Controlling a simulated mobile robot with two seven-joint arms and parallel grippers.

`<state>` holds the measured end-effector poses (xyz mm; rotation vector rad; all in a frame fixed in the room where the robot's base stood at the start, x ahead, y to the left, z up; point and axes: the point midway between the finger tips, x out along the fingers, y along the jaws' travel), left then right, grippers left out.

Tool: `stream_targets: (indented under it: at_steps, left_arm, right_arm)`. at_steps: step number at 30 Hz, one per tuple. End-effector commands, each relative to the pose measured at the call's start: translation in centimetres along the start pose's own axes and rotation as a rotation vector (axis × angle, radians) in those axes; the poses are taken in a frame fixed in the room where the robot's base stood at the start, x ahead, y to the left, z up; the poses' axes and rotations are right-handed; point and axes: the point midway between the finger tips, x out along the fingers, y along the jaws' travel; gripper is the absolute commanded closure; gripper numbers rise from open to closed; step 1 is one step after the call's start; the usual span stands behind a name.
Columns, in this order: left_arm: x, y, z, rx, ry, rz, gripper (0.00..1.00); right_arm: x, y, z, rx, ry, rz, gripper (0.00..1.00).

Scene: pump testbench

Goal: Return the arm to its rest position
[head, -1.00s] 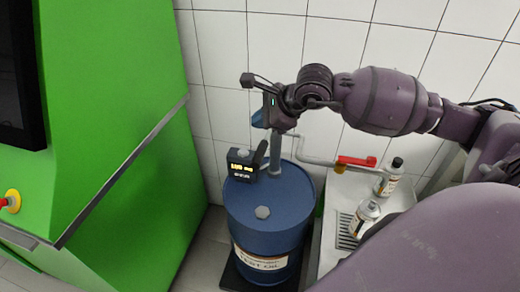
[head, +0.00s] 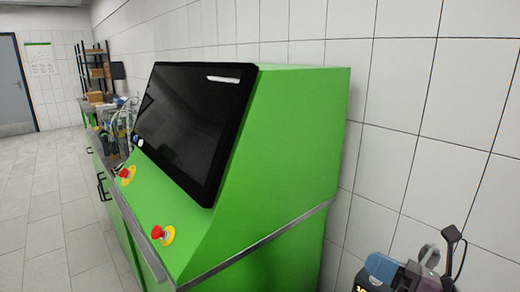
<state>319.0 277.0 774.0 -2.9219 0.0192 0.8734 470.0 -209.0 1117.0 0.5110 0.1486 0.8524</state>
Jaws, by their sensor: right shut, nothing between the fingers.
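My right gripper (head: 384,268) shows at the lower right edge of the head view. Its blue finger part and grey-purple body are partly cut off by the bottom of the picture. It is shut and empty. A small black camera on a stalk stands up from it. Most of my right arm is outside the picture. My left gripper is not in view.
A green test bench (head: 290,160) with a large black screen (head: 193,125) fills the middle. Red emergency buttons (head: 160,233) sit on its sloped front. A white tiled wall (head: 430,130) stands behind. Free floor (head: 45,215) lies at left, with shelves (head: 95,70) far back.

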Motion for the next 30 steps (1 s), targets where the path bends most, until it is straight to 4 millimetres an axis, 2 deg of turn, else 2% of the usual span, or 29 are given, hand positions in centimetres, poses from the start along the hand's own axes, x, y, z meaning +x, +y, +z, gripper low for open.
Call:
stream_targets:
  at_steps: [3, 7, 11, 13, 17, 20, 24, 30]
  left_arm:
    - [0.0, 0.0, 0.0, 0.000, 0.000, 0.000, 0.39]
    - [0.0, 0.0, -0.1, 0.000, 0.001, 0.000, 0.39]
    - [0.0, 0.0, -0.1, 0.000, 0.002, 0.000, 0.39]
    - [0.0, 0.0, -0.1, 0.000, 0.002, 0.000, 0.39]
    - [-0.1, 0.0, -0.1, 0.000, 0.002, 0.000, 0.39]
    - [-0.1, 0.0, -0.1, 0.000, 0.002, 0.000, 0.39]
    - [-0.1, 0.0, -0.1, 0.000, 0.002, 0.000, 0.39]
    - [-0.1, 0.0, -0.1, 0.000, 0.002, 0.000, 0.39]
  right_arm:
    - [-1.1, 0.1, 1.2, 0.277, -0.246, -0.023, 1.00]
    - [-3.3, -1.4, 2.1, 0.578, -0.509, -0.092, 1.00]
    - [-6.4, -3.8, 1.4, 0.877, -0.759, -0.204, 1.00]
    - [-8.3, -5.2, 0.2, 1.035, -0.887, -0.281, 1.00]
    - [-12.0, -7.3, -3.5, 1.323, -1.109, -0.455, 1.00]
    - [-14.7, -8.1, -7.5, 1.538, -1.261, -0.616, 1.00]
    - [-17.7, -7.5, -13.3, 1.800, -1.422, -0.854, 1.00]
    - [-19.8, -5.4, -18.7, 2.024, -1.524, -1.104, 1.00]
